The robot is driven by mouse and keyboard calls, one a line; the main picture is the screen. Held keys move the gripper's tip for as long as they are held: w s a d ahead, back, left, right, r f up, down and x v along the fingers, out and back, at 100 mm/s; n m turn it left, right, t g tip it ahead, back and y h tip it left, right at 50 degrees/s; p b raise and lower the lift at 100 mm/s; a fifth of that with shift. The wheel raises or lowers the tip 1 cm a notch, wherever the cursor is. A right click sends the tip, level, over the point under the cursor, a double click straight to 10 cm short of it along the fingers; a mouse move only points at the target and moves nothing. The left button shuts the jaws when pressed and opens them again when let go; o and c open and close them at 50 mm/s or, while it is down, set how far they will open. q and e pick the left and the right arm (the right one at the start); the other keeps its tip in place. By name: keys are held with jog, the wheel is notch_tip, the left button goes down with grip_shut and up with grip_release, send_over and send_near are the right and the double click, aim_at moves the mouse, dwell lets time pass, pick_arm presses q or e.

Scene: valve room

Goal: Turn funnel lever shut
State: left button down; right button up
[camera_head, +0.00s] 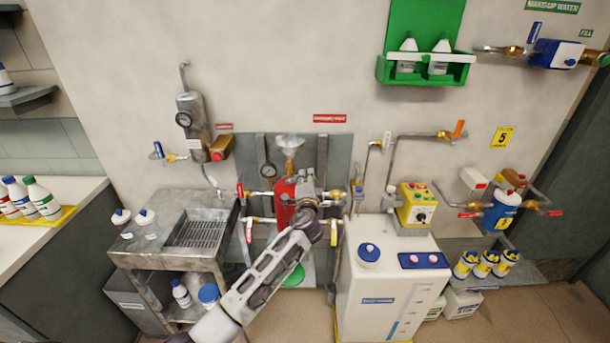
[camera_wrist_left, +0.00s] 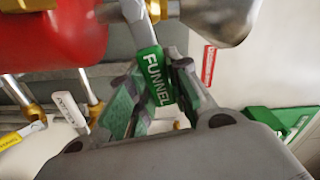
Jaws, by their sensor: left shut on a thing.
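The funnel lever (camera_wrist_left: 152,75) is a green handle marked FUNNEL, below the metal funnel in the left wrist view. My left gripper (camera_wrist_left: 155,95) is shut on it, with a finger on each side. In the head view, my left gripper (camera_head: 307,190) is at the right side of the red tank (camera_head: 283,205) and hides the lever there. The metal funnel (camera_head: 289,143) stands above the tank; its cone (camera_wrist_left: 222,15) also shows at the top of the left wrist view. My right gripper is not in view.
A round gauge (camera_head: 268,170) and several pipes with small valve levers surround the tank. A metal sink stand (camera_head: 180,250) is to the left. A white tank (camera_head: 390,280) is close on the right. A green basin (camera_head: 294,276) lies below.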

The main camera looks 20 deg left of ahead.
pick_arm(q)
jog(key=shift+d+f+m, duration=0.1)
jog(key=shift+f+m, duration=0.7)
jog(key=shift+m, duration=0.6)
jog(key=c, duration=1.3)
grip_release()
jog(key=v, duration=1.2)
